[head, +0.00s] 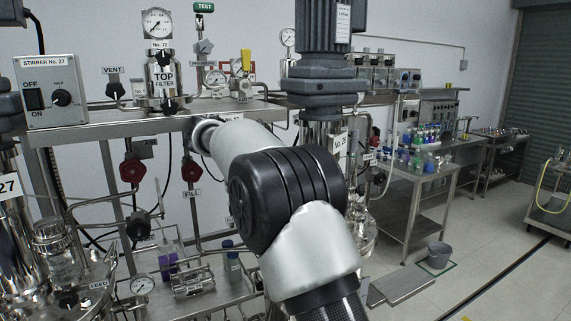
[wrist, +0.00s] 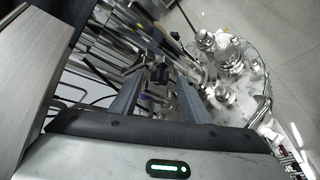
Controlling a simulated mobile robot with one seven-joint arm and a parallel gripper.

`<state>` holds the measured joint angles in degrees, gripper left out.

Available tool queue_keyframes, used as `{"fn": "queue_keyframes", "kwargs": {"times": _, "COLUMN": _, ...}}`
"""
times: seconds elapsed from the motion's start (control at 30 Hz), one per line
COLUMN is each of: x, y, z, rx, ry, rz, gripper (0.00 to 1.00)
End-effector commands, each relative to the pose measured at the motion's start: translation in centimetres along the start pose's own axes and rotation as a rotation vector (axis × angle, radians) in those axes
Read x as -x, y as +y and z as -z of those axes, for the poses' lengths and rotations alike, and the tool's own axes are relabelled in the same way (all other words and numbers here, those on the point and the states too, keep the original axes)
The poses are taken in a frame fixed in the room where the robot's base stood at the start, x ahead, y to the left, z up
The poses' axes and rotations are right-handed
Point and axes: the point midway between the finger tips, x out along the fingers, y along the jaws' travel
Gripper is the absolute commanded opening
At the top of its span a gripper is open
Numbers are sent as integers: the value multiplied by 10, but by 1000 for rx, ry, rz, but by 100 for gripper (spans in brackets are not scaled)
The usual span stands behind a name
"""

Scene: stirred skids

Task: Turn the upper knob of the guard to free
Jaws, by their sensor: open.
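In the wrist view the two grey fingers of my gripper (wrist: 156,90) stand apart. A small dark knob-like part (wrist: 160,73) shows in the gap near the fingertips; I cannot tell whether it touches them or whether it is the guard's upper knob. In the head view my arm hides my gripper. No readable label there says guard. A steel vessel labelled TOP FILTER (head: 163,82) stands on the shelf, with a black knob (head: 169,106) at its foot. A black VENT knob (head: 116,90) is left of it.
A stirrer box (head: 62,92) is at the left. Red handwheels (head: 131,171) sit below the shelf (head: 95,128). A stirrer motor (head: 325,65) stands right of my arm. In the wrist view a shiny vessel lid (wrist: 235,70) is at the right. Open floor (head: 490,255) lies to the right.

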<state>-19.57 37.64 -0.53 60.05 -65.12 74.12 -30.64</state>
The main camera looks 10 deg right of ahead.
Motion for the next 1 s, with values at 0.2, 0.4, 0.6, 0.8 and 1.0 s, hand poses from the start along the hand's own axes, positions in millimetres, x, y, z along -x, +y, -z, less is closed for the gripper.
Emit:
{"fn": "queue_keyframes", "kwargs": {"times": 0.2, "x": 43, "y": 0, "z": 2, "rx": -1, "ry": 6, "rz": -4, "gripper": 42}}
{"fn": "queue_keyframes", "kwargs": {"times": 0.4, "x": 88, "y": -19, "z": 14, "rx": 1, "ry": 6, "rz": -3, "gripper": 42}}
{"fn": "queue_keyframes", "kwargs": {"times": 0.6, "x": 126, "y": -34, "z": 22, "rx": 1, "ry": 5, "rz": -3, "gripper": 42}}
{"fn": "queue_keyframes", "kwargs": {"times": 0.8, "x": 147, "y": -42, "z": 27, "rx": -1, "ry": 3, "rz": -1, "gripper": 42}}
{"fn": "queue_keyframes", "kwargs": {"times": 1.0, "x": 152, "y": -44, "z": 28, "rx": -1, "ry": 2, "rz": -1, "gripper": 42}}
